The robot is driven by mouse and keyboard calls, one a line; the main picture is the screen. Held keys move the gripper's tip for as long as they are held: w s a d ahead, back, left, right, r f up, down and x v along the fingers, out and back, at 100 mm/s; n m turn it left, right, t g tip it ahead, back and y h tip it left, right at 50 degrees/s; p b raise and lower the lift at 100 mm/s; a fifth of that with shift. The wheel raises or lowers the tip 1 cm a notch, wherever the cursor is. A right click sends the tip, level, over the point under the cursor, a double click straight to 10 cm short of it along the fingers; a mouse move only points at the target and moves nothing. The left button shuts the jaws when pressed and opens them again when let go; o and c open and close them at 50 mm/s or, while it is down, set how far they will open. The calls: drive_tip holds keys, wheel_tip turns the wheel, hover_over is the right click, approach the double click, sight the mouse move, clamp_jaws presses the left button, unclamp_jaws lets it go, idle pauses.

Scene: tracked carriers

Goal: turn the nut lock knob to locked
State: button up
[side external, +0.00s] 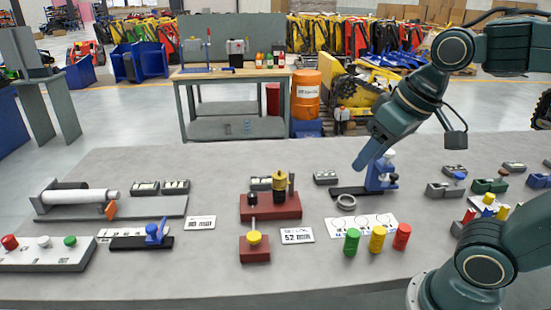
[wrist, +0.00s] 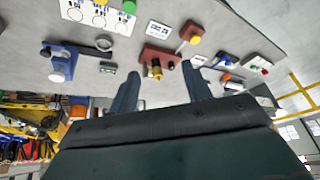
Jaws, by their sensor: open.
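A dark red block (side external: 270,207) stands mid-table with a brass-yellow knob (side external: 280,180), a black knob (side external: 252,199) and a thin upright post. A smaller red block (side external: 254,250) in front carries a yellow knob (side external: 254,238) with a lever. No readable label shows which knob is the nut lock knob. My gripper (side external: 364,161) hangs above the table, right of the dark red block and beside a blue fixture (side external: 378,178) in the picture. In the wrist view my gripper (wrist: 157,72) is open and empty, with the brass-yellow knob (wrist: 155,70) between the fingers in the picture, apart from them.
A metal ring (side external: 346,202) lies by the blue fixture. Green (side external: 351,242), yellow (side external: 377,240) and red (side external: 401,237) cylinders stand in front of it by a card with circles. A roller stand (side external: 80,197) and a button panel (side external: 45,255) are at left.

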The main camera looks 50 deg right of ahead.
drive_tip(key=w+r+m+g, duration=0.1)
drive_tip(key=w+r+m, duration=0.15)
drive_tip(key=w, duration=0.65)
drive_tip(key=m+g, duration=0.4)
drive_tip(key=m, duration=0.3)
hover_over(252, 194)
wheel_tip(252, 194, down, 12)
drive_tip(key=shift+f, duration=6.85)
drive_tip(key=c, duration=1)
